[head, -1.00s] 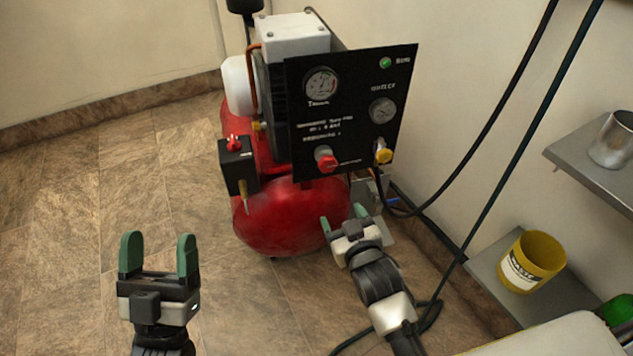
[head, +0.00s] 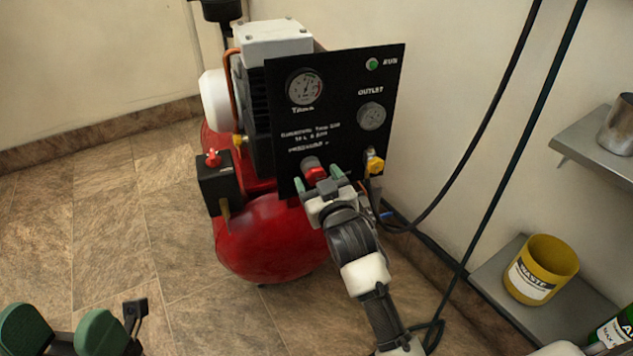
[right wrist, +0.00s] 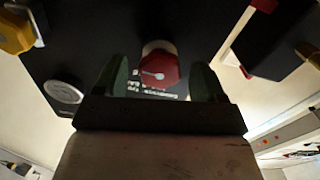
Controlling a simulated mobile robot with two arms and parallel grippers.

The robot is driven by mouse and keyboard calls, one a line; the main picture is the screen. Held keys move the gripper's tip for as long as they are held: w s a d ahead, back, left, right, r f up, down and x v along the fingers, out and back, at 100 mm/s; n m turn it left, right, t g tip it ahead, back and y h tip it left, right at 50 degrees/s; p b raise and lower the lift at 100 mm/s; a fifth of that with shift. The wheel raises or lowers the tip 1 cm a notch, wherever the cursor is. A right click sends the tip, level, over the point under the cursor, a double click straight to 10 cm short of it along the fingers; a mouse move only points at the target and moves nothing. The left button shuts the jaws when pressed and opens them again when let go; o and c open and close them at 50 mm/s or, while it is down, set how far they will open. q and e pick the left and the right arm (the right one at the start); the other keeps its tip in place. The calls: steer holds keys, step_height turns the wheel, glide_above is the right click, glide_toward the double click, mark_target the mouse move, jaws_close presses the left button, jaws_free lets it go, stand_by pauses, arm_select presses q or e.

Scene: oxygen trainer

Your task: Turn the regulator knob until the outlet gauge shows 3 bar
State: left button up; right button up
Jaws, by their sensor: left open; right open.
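The red regulator knob (head: 315,173) sits low on the black panel (head: 345,75) of the compressor. The outlet gauge (head: 371,116) is at the panel's right; its needle is too small to read. My right gripper (head: 319,186) is open just in front of the knob, its fingers toward the panel. In the right wrist view, the knob (right wrist: 160,70), with a pale pointer mark, shows between the two open green fingers (right wrist: 162,80). I cannot tell whether they touch it. My left gripper (head: 62,330) is open and empty at the lower left, partly out of frame.
A tank gauge (head: 304,87) and green run light (head: 372,64) are on the panel. A yellow fitting (head: 374,163) is right of the knob. A black box with a red switch (head: 213,158) is at the left. A yellow waste bin (head: 541,268) stands at right. Hoses hang along the wall.

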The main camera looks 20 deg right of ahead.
steer(key=shift+w, duration=0.6)
